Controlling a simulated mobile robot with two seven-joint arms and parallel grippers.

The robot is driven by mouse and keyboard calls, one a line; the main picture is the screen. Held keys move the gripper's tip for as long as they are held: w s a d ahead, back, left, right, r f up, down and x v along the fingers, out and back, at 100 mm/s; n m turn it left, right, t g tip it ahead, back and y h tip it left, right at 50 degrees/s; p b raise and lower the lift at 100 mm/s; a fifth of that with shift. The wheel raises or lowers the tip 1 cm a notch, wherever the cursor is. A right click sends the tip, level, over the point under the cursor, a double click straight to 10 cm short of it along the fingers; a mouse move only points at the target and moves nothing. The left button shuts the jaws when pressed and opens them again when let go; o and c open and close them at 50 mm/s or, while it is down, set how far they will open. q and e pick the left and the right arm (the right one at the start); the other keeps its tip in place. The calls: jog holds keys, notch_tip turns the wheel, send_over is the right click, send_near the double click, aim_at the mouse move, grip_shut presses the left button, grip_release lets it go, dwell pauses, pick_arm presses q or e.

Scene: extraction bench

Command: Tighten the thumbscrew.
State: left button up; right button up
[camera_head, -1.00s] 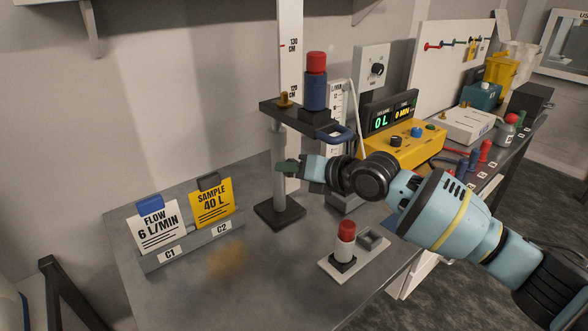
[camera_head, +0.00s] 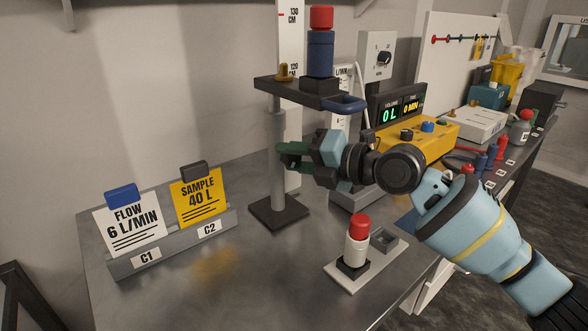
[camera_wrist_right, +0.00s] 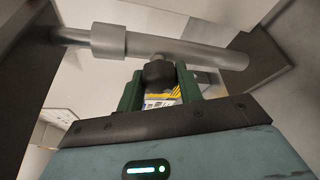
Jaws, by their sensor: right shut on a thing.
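The thumbscrew (camera_wrist_right: 158,73) is a dark knob on the side of the grey metal stand pole (camera_wrist_right: 205,55). My right gripper (camera_wrist_right: 158,88) is shut on it, with a green finger on either side. In the head view my right gripper (camera_head: 284,156) is at the stand pole (camera_head: 278,190), below the dark platform (camera_head: 288,91); its fingers hide the thumbscrew there. The platform carries a blue cylinder with a red cap (camera_head: 321,45) and a small brass piece (camera_head: 283,72). My left gripper is not in view.
A card holder (camera_head: 170,246) with a flow card and a sample card stands at left. A white plate (camera_head: 352,279) with a red-topped cylinder is in front. A yellow meter (camera_head: 425,140) showing 0 L is behind my right arm. The bench between holder and stand is clear.

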jog(key=shift+m+b, duration=0.3)
jog(key=shift+b, duration=0.1)
jog(key=shift+r, duration=0.1)
jog(key=o, duration=1)
jog(key=shift+s+d, duration=0.25)
jog(key=shift+d, duration=0.25)
jog(key=b+v, duration=0.1)
jog(key=v, duration=0.5)
jog(key=shift+s+d, duration=0.25)
jog(key=shift+d, duration=0.05)
